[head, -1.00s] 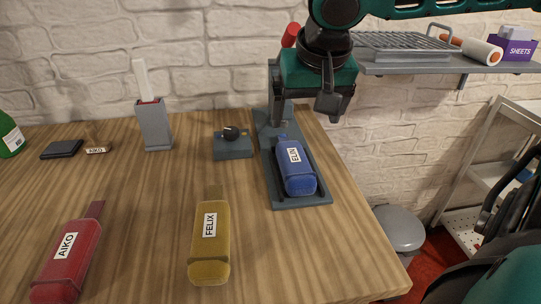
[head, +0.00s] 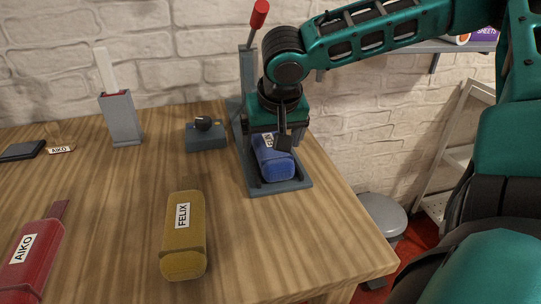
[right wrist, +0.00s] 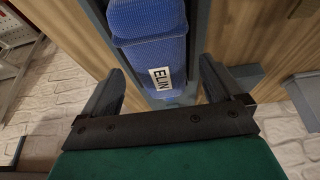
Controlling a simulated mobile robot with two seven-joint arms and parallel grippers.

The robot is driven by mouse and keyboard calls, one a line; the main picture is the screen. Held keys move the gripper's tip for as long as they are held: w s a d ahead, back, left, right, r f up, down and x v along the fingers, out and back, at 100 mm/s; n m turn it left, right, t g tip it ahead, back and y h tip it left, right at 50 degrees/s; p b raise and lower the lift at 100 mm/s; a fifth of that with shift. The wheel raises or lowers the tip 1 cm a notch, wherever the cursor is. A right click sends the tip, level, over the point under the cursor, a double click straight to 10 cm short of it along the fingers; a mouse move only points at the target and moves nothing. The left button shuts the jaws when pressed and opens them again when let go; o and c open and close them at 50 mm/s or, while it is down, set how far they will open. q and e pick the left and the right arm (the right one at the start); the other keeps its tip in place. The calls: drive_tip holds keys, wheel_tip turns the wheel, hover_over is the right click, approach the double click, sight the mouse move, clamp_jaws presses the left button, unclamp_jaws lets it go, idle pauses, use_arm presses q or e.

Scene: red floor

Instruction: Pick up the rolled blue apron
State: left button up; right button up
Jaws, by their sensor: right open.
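The rolled blue apron (head: 277,166), labelled ELIN, lies in a grey tray (head: 303,184) near the right side of the wooden table. My right gripper (head: 270,140) is above its far part and partly hides the label in the head view. In the right wrist view, the blue apron (right wrist: 150,45) and its label show between the two open fingers (right wrist: 162,78), one on each side. I cannot tell whether the fingers touch it. My left gripper is out of view.
A yellow rolled apron (head: 184,245) labelled FELIX and a red one (head: 27,258) labelled AIKO lie on the table. A grey holder (head: 121,120) and a small block with a black knob (head: 205,135) stand behind. A red-tipped lever (head: 258,14) rises by the tray.

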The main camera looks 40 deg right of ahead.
drive_tip(key=shift+f, duration=0.1)
drive_tip(key=c, duration=1.3)
